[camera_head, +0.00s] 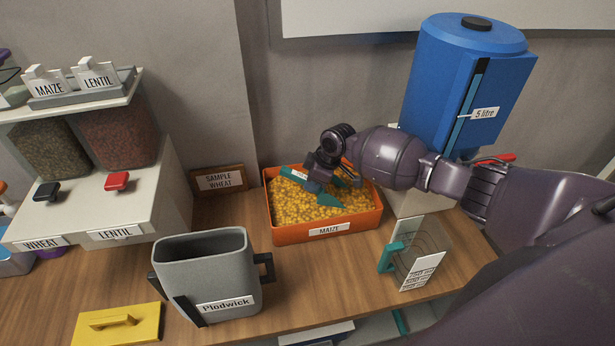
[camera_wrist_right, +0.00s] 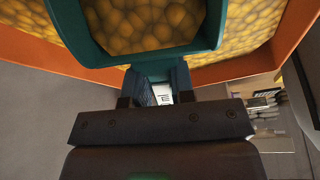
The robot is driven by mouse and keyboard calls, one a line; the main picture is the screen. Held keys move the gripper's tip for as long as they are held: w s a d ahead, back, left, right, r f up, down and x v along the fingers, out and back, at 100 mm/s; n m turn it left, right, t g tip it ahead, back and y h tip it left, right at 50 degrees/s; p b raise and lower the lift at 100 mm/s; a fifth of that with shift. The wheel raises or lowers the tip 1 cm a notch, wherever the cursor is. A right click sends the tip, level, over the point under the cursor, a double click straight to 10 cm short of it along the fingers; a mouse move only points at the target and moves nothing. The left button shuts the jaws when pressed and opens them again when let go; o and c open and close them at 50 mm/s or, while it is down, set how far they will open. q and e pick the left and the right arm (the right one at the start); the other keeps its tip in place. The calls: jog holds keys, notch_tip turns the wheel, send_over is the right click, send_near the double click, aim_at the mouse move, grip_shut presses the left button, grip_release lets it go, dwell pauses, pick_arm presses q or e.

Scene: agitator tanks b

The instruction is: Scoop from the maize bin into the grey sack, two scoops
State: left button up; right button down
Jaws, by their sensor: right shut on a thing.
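The orange maize bin (camera_head: 290,235), labelled MAIZE, stands on the table by the wall, holding yellow kernels (camera_head: 300,204). My right gripper (camera_head: 318,178) is above the bin, shut on the handle of a teal scoop (camera_head: 328,199). In the right wrist view the scoop (camera_wrist_right: 88,48) is gripped by the fingers (camera_wrist_right: 158,88), and yellow kernels show inside its rim. A grey open-topped container (camera_head: 205,275), labelled Plodwick, stands upright in front and left of the bin; it looks like the grey sack. Its bottom is hidden. My left gripper is out of view.
A blue tank (camera_head: 440,90) marked 5 litre stands at the back right. A clear panel with a teal handle (camera_head: 390,257) stands right of the bin. A yellow lid-like plate (camera_head: 118,325) lies at front left. Wheat and lentil dispensers (camera_head: 110,205) fill the left.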

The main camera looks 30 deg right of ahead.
aim_at(304, 175)
jog(key=shift+s+d, duration=0.3)
jog(key=shift+d, duration=0.05)
jog(key=shift+w+a+r+g+h+p, duration=0.35)
jog(key=shift+r+h+p, duration=0.2)
jog(key=shift+p, duration=0.6)
jog(key=shift+w+a+r+g+h, duration=0.35)
jog(key=shift+a+r+h, duration=0.1)
jog(key=shift+r, duration=0.2)
jog(key=shift+w+a+r+g+h, duration=0.3)
jog(key=shift+a+r+h, duration=0.15)
jog(key=shift+r, duration=0.15)
jog(key=shift+g+h, duration=0.5)
jog(key=shift+h, duration=0.15)
jog(key=shift+w+a+r, duration=0.45)
jog(key=shift+a+r, duration=0.2)
jog(key=shift+r, duration=0.2)
jog(key=shift+w+a+r, duration=0.5)
jog(key=shift+a+r, duration=0.15)
jog(key=shift+r, duration=0.2)
jog(key=shift+w+a+r, duration=0.45)
jog(key=shift+a+r, duration=0.2)
jog(key=shift+r, duration=0.2)
jog(key=c, duration=1.7)
grip_release()
grip_shut()
